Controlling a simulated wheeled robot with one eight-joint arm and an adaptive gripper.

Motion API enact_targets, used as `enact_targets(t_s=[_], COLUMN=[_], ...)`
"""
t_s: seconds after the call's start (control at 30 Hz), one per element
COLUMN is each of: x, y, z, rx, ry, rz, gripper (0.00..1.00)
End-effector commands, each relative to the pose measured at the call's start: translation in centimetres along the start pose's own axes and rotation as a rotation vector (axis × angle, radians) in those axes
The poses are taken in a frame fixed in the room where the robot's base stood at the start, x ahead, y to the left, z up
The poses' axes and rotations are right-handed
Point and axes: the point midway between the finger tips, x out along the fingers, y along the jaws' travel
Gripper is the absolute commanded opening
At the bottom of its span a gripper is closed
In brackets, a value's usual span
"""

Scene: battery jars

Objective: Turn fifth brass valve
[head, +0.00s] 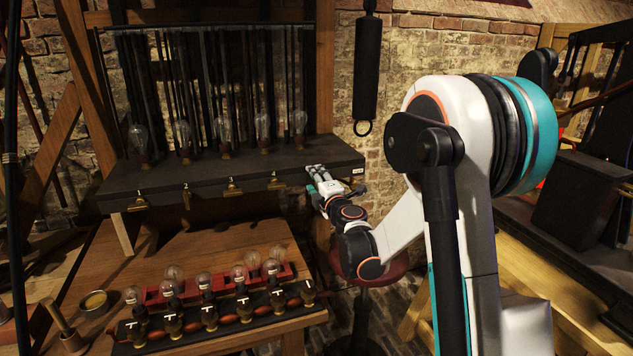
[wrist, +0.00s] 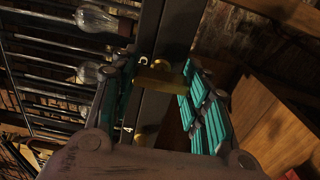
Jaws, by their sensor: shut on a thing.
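Several brass valves line the front face of the dark shelf (head: 235,172). The fourth valve (head: 277,181) is uncovered near the right end. My gripper (head: 316,176) is at the face's right end, where it hides the fifth valve from the head view. In the wrist view my gripper (wrist: 160,72) has its teal fingers on either side of the fifth brass valve (wrist: 158,83), shut on its handle. A label that looks like a 5 sits beside it, with a 4 lower down. The exact finger contact is hard to see in the dim light.
Glass bulbs (head: 223,132) stand on the shelf. A black cylinder (head: 367,70) hangs on the brick wall above my arm.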

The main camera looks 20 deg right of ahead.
Motion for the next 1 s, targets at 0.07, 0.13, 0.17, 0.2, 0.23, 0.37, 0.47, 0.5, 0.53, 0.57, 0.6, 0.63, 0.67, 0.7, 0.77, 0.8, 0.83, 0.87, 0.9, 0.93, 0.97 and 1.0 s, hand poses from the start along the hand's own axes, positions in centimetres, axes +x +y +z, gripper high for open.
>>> enact_targets(t_s=[0.07,0.13,0.17,0.2,0.23,0.37,0.47,0.5,0.53,0.57,0.6,0.63,0.67,0.7,0.77,0.8,0.83,0.87,0.9,0.93,0.97,1.0], x=[0.0,0.0,0.0,0.0,0.0,0.0,0.0,0.0,0.0,-0.1,-0.3,-0.5,-0.7,-1.2,-2.1,-2.8,-3.4,-4.0,-4.9,-5.5,-6.2,-7.0], y=[0.0,0.0,0.0,0.0,0.0,0.0,0.0,0.0,0.0,0.0,0.0,0.0,0.0,0.0,0.0,0.0,0.0,0.0,0.0,0.0,0.0,0.0], z=[-0.1,-0.1,-0.1,-0.1,-0.1,0.0,0.0,0.0,0.0,0.0,0.0,0.0,0.0,0.0,0.0,0.1,0.1,0.1,0.1,0.1,0.0,0.0], rx=[-0.002,-0.002,-0.001,-0.001,-0.001,0.0,0.0,0.0,0.0,0.0,0.0,0.0,0.0,0.0,0.0,0.0,0.0,0.0,0.0,0.0,0.0,0.0], ry=[0.001,0.001,0.001,0.001,0.001,0.001,0.0,0.0,0.0,0.0,0.0,0.0,0.0,0.0,-0.001,-0.001,-0.001,-0.001,-0.001,-0.001,-0.001,0.0], rz=[0.0,0.0,0.0,0.0,0.0,0.0,0.0,0.0,0.0,0.0,0.0,0.0,0.0,0.0,0.0,0.0,0.0,0.0,0.0,0.0,0.0,0.0], gripper=[0.18,0.47,0.54,0.63,0.63,0.63,0.63,0.63,0.63,0.63,0.63,0.63,0.63,0.63,0.63,0.63,0.63,0.63,0.63,0.63,0.63,0.63])
